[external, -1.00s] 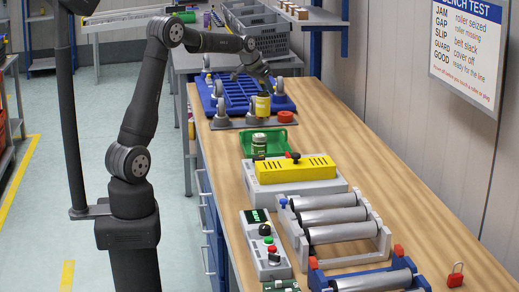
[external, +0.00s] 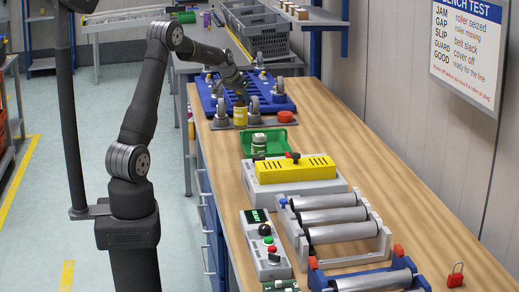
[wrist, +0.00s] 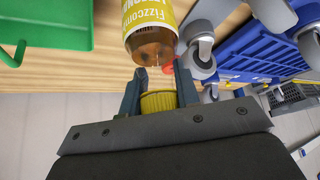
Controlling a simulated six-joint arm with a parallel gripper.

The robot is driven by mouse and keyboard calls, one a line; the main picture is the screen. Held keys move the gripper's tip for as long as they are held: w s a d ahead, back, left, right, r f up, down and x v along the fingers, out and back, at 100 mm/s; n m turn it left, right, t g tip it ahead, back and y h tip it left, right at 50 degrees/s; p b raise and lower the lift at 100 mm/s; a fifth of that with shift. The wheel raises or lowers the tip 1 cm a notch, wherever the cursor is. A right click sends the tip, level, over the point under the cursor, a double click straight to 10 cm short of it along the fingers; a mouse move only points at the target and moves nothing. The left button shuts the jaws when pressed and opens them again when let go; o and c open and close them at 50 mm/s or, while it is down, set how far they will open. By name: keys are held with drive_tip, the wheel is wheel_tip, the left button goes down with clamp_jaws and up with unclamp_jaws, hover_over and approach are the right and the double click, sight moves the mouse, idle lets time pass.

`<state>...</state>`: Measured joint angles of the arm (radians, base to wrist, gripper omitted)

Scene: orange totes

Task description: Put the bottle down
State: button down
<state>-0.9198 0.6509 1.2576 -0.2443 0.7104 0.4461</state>
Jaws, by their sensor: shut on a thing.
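The bottle (wrist: 150,18) has a yellow label, clear brownish lower neck and a yellow cap (wrist: 158,101). My gripper (wrist: 160,78) is shut around its neck, with a finger on each side. In the external view the bottle (external: 240,116) looks upright under my gripper (external: 240,95), at the near side of the blue caster frame. Whether its base touches the surface below cannot be told.
The blue frame (external: 285,88) with grey casters is close behind the bottle. Bare wooden bench (external: 335,130) lies to the right.

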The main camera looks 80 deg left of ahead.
sight(243, 105)
drive_tip(key=shift+f, duration=2.1)
drive_tip(key=c, duration=1.1)
unclamp_jaws()
drive_tip(key=shift+r, duration=0.2)
drive_tip(key=v, duration=1.2)
drive_tip(key=shift+f, duration=0.1)
